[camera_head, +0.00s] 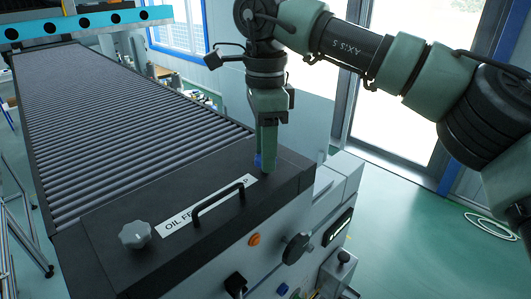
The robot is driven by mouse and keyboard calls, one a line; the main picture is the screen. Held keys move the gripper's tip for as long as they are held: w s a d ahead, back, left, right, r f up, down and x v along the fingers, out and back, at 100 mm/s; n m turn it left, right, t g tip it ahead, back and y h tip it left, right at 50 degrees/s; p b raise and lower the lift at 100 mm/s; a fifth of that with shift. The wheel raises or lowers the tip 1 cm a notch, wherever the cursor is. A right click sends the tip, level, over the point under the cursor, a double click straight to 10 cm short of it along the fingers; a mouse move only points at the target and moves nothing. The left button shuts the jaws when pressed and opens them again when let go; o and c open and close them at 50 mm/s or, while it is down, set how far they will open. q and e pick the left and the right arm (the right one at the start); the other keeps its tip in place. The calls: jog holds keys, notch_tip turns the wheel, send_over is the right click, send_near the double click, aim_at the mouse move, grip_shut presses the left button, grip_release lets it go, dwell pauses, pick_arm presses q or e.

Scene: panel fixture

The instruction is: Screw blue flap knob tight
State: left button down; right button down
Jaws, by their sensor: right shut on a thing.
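The blue flap knob (258,160) shows as a small blue patch on the dark top flap, mostly hidden by my right gripper. My right gripper (267,165) points straight down over it at the flap's far right part and is shut on the knob. The dark flap (115,215) lies flat and closed as the top of the panel fixture, with a black bar handle (220,200) and a white label partly hidden behind the handle. How tight the knob sits cannot be seen. My left gripper is not in view.
A grey lobed knob (135,235) stands on the flap's near left part. The front face carries an orange button (254,239) and a black knob (297,247). A roller conveyor (110,120) runs behind to the left. Green floor (400,230) is open at right.

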jog(key=m+b, duration=0.1)
jog(key=m, duration=0.3)
jog(key=shift+f+m, duration=0.1)
jog(key=shift+m, duration=0.2)
jog(key=m+b, duration=0.1)
jog(key=m, duration=0.2)
jog(key=shift+m, duration=0.3)
jog(key=m+b, duration=0.2)
jog(key=m, duration=0.5)
jog(key=m+b, duration=0.1)
jog(key=m, duration=0.3)
jog(key=m+b, duration=0.1)
jog(key=m, duration=0.3)
jog(key=m+b, duration=0.2)
jog(key=m, duration=0.2)
jog(key=shift+m, duration=0.4)
jog(key=shift+m+b, duration=0.4)
jog(key=shift+m, duration=1.3)
